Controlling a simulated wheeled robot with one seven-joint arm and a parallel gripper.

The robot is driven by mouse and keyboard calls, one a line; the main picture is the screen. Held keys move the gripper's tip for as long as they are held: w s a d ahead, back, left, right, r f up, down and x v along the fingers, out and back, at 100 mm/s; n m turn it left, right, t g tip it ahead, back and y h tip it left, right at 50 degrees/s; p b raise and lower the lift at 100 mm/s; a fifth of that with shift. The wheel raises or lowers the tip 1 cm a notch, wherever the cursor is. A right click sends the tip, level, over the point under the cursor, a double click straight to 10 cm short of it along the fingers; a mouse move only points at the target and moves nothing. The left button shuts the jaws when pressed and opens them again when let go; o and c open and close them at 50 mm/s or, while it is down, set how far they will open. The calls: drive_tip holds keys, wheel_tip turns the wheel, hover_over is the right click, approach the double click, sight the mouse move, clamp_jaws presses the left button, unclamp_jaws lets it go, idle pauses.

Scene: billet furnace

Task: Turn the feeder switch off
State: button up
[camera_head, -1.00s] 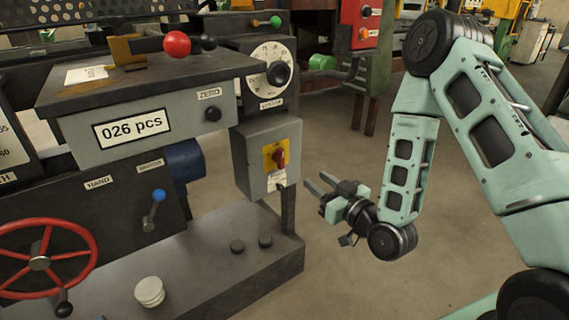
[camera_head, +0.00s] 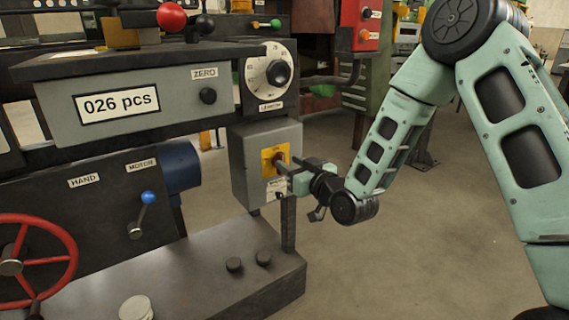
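The feeder switch is a red rotary knob (camera_head: 281,158) on a yellow plate (camera_head: 268,161), on the front of a grey box (camera_head: 246,150). A label below it is partly covered by my gripper. My gripper (camera_head: 284,171) reaches in from the right, with its fingertips at the knob, overlapping its lower part. I cannot tell whether the fingers touch the knob or have closed on it. The knob's exact angle is hard to read behind the fingers.
The counter panel (camera_head: 150,105) reading 026 pcs is left of the box. A round dial (camera_head: 270,72) sits above it. A blue-tipped lever (camera_head: 148,198) and a red handwheel (camera_head: 40,262) are at lower left.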

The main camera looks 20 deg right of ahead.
sight(283, 159)
drive_tip(key=shift+x, duration=1.7)
clamp_jaws()
